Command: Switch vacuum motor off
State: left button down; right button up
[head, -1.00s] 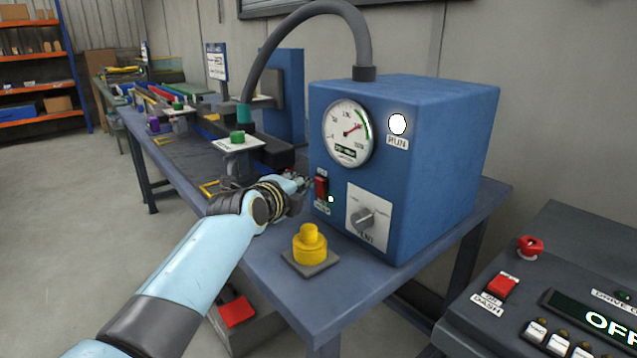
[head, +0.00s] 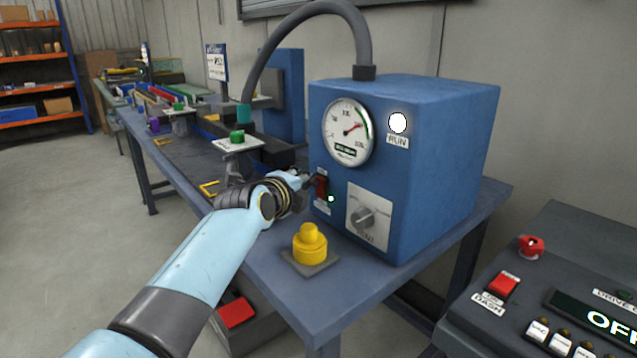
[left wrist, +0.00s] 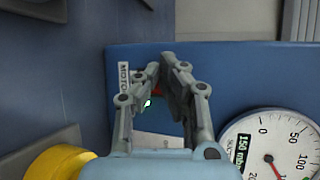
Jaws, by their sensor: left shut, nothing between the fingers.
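The vacuum motor box (head: 440,150) is a blue cabinet on the bench with a gauge (head: 348,132), a lit white RUN lamp (head: 397,123) and a grey VENT knob (head: 362,217). A red rocker switch (head: 321,187) sits on its front face, with a small green light (head: 331,198) lit beside it. My left gripper (head: 306,178) is shut and empty, its fingertips at the switch's upper left. In the left wrist view the fingers (left wrist: 160,75) cover most of the switch, next to the MOTOR label (left wrist: 124,80); contact cannot be told. My right gripper is not in view.
A yellow knob on a plate (head: 310,245) stands on the bench in front of the box. A green button (head: 237,137) is to the left. A dark hose (head: 365,40) arches from the box top. A control console (head: 560,290) is at lower right.

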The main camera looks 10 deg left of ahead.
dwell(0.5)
pick_arm(q)
jog(key=shift+s+a, duration=0.4)
jog(key=shift+s, duration=0.15)
jog(key=shift+f, duration=0.1)
jog(key=shift+s+a+f+p, duration=0.15)
jog(key=shift+s+a+p, duration=0.1)
jog(key=shift+s+a, duration=0.65)
jog(key=shift+s+a+f+p, duration=0.1)
jog(key=shift+s+a+p, duration=0.1)
jog(key=shift+s+a, duration=0.65)
jog(key=shift+s+d, duration=0.15)
jog(key=shift+d, duration=0.1)
